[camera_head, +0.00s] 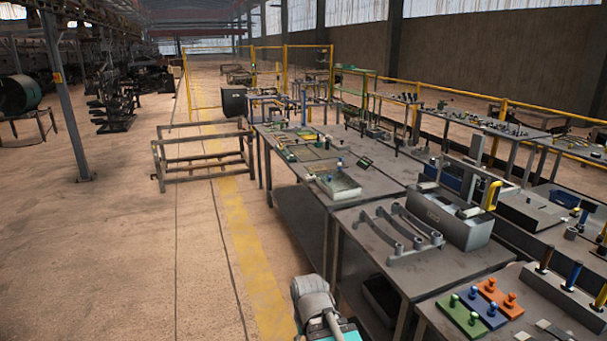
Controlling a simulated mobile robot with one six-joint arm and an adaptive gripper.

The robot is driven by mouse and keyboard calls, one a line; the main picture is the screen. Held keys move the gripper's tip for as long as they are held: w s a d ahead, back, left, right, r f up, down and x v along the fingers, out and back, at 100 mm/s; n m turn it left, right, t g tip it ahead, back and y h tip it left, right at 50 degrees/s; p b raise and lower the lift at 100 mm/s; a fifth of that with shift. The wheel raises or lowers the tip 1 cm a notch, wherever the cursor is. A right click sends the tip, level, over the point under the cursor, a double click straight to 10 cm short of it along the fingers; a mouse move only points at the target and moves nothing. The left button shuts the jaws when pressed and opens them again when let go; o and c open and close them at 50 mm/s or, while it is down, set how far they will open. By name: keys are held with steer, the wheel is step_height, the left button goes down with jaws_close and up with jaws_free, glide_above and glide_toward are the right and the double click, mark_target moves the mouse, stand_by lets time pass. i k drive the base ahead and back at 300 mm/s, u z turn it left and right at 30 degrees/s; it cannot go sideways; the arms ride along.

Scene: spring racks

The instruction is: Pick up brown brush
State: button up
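A slim brown upright piece (544,260) stands at the lower right, in or on a long grey block (565,291) on the nearest table. It may be the brown brush, but it is too small to tell for sure. A blue upright piece (573,275) stands beside it on the same block. Part of my own arm shows at the bottom centre, left of the tables. My gripper is not in view, so whether it is open or holds anything does not show.
Green, blue and orange plates with knobs (490,295) lie left of the block. The adjoining table (385,262) bears curved grey brackets and a grey box (452,222). A metal frame (204,158) stands farther off. The floor (120,260) on the left is clear.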

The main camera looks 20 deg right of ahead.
mark_target(541, 271)
steer(key=z, duration=0.25)
steer(key=i, duration=0.65)
steer(key=z, duration=1.15)
steer(key=i, duration=1)
steer(key=z, duration=0.6)
steer(key=k, duration=0.9)
steer(key=z, duration=0.1)
steer(key=i, duration=0.25)
